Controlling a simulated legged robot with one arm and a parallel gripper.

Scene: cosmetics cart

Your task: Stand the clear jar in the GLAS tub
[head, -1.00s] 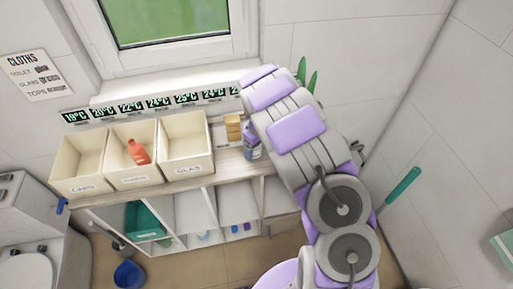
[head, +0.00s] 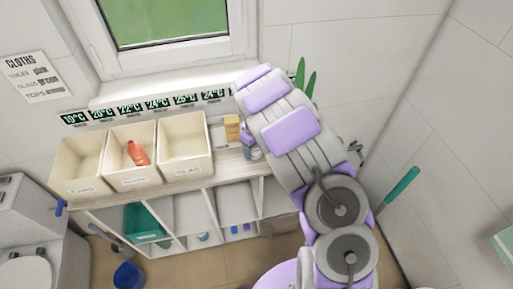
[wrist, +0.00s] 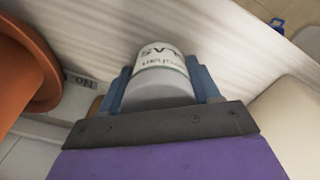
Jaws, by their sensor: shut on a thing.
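The jar (wrist: 162,85) shows in the wrist view, with a grey, smooth body and a white label whose print looks upside down and includes "LAS". My gripper (wrist: 165,72) has its blue fingers shut on the jar's two sides. The GLAS tub (head: 187,171) is the rightmost of three cream tubs on the shelf top. It looks empty, and my arm is to its right. A cream surface at the right of the wrist view may be a tub wall; I cannot tell.
The middle tub (head: 134,181) holds a red-orange bottle (head: 137,153); the left tub (head: 80,188) looks empty. An orange-brown pot (wrist: 25,65) is close left in the wrist view.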

